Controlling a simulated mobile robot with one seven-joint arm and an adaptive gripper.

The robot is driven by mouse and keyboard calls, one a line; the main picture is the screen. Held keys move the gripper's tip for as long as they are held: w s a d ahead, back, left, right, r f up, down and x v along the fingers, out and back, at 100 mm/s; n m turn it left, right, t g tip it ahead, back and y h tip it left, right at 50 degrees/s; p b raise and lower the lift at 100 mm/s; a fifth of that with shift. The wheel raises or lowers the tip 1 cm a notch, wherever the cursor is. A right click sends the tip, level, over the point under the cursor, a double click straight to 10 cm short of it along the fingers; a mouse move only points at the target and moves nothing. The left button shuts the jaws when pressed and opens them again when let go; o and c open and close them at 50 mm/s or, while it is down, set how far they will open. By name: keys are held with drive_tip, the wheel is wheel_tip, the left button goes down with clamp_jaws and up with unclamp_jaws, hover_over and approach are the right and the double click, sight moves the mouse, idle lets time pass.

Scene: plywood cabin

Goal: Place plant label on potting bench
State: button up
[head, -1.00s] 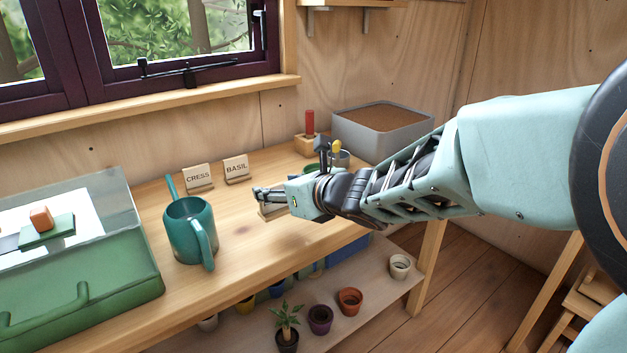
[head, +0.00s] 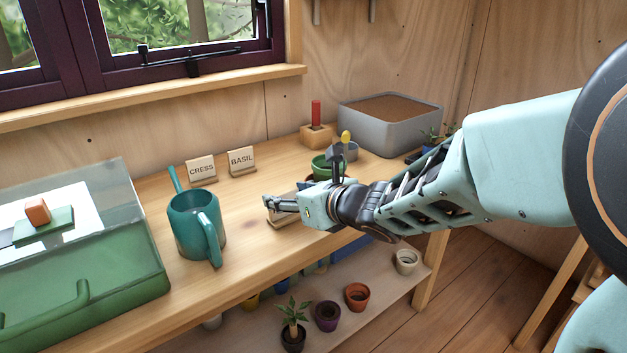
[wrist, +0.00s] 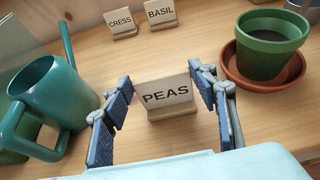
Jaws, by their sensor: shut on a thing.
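The PEAS plant label (wrist: 166,92), a pale wooden plate on a small block foot, stands upright between the fingers of my gripper (wrist: 161,78) in the wrist view. My gripper is shut on its two side edges. In the head view my gripper (head: 278,205) is low over the potting bench (head: 248,262), and the label (head: 282,219) is mostly hidden behind the fingers. Its foot is at or just above the bench top; I cannot tell if it touches. The CRESS label (head: 201,169) and BASIL label (head: 242,160) stand side by side further back.
A teal watering can (head: 195,225) stands left of my gripper, and a green propagator box (head: 90,285) further left. A green pot (wrist: 268,45) on a terracotta saucer (wrist: 240,75) is close on the right. A grey tray of soil (head: 390,125) stands at the back right.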

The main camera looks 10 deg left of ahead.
drive_tip(key=shift+f, duration=0.15)
drive_tip(key=o, duration=1)
drive_tip(key=shift+o, duration=0.2)
